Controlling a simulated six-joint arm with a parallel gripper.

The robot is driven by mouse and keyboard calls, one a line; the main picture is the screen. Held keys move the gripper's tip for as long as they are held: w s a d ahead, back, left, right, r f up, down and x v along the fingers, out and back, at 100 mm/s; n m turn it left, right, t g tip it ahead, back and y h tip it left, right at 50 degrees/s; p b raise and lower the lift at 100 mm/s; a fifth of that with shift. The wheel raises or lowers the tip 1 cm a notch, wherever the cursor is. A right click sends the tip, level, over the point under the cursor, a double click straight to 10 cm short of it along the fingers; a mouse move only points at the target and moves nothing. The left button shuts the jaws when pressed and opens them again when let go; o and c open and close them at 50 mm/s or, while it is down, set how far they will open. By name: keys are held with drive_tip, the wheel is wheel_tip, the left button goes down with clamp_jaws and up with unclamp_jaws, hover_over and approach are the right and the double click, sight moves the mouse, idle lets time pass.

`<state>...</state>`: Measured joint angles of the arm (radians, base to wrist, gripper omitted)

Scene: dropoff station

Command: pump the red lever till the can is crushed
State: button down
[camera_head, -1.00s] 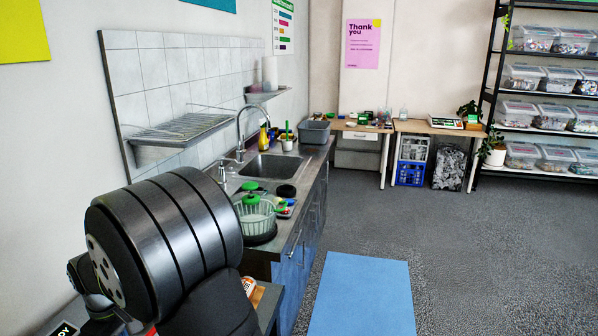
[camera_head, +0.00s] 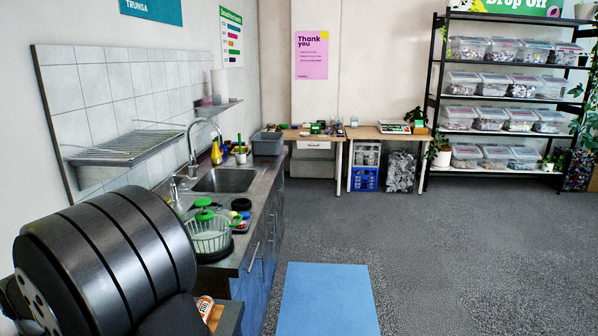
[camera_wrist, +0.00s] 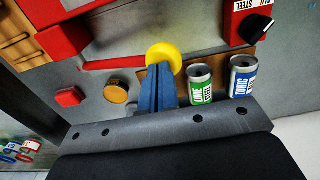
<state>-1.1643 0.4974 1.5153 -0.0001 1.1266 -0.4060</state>
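In the wrist view, the red lever (camera_wrist: 112,64) shows as a thin red bar across the grey panel, with a round yellow knob (camera_wrist: 161,54) at its right end. My gripper (camera_wrist: 160,72) has blue fingers that lie close together, with their tips at the knob's lower side. They look shut, and I see no part of the knob between them. A green-and-white can (camera_wrist: 201,85) and a blue-and-white can (camera_wrist: 243,78) stand right of the fingers. I cannot tell which can the task means. The gripper, lever and cans do not show in the head view.
A red button (camera_wrist: 69,97) and an orange button (camera_wrist: 117,91) sit left of the fingers. A red switch box (camera_wrist: 238,22) with a black knob is at upper right. In the head view, a sink counter (camera_head: 229,258) runs along the left wall, and the floor beyond is open.

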drive_tip(key=shift+s+f, duration=0.15)
drive_tip(key=shift+f, duration=0.35)
drive_tip(key=shift+s+f, duration=0.15)
drive_tip(key=shift+f, duration=0.45)
drive_tip(key=shift+s+f, duration=0.1)
drive_tip(key=shift+f, duration=1.3)
drive_tip(key=shift+w+r, duration=0.2)
drive_tip(key=shift+r, duration=0.75)
drive_tip(key=shift+w+r, duration=0.2)
drive_tip(key=shift+r, duration=0.7)
drive_tip(key=shift+w+r, duration=0.2)
drive_tip(key=shift+r, duration=0.75)
